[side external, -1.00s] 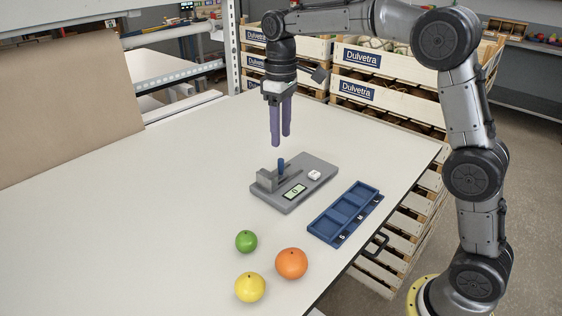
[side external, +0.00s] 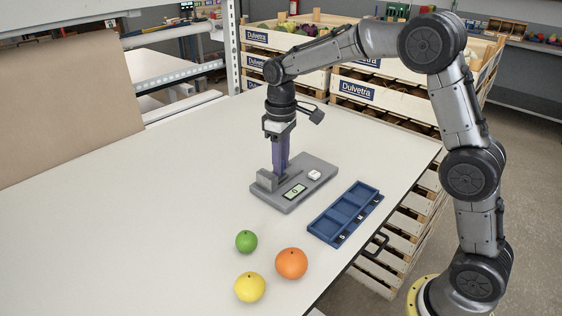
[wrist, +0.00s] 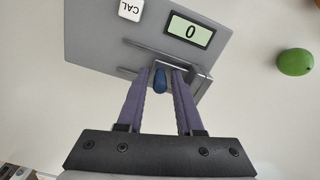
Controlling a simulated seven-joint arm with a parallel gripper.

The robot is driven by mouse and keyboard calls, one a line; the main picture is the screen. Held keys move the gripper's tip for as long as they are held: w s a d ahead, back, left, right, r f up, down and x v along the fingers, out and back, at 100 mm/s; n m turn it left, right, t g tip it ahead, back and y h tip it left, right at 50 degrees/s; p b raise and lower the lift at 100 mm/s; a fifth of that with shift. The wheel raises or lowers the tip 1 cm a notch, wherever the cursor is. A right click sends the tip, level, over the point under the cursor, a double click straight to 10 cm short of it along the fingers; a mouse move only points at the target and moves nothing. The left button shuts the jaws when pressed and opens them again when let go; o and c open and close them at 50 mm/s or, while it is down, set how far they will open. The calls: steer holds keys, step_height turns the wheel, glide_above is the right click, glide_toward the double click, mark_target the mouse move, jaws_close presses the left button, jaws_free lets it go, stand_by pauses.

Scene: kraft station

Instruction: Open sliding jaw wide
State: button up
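The grey gauge (side external: 289,200) lies on the table, with its display (side external: 295,191) reading 0. It also shows in the wrist view (wrist: 90,40). A blue post (wrist: 160,80) stands on the sliding jaw, close to the upright grey jaw plate (wrist: 201,84); the jaws look nearly closed. My gripper (side external: 280,170) is lowered over the post, pointing down. In the wrist view my gripper's fingers (wrist: 163,78) stand on either side of the post, with a narrow gap showing around it. In the side view the fingers hide the post.
A white CAL button (side external: 314,175) sits on the gauge. A blue three-compartment tray (side external: 330,231) lies to its right. Green (side external: 246,241), orange (side external: 291,263) and yellow (side external: 249,287) fruits lie in front.

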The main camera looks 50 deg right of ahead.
jaws_close()
stand_by(1.1)
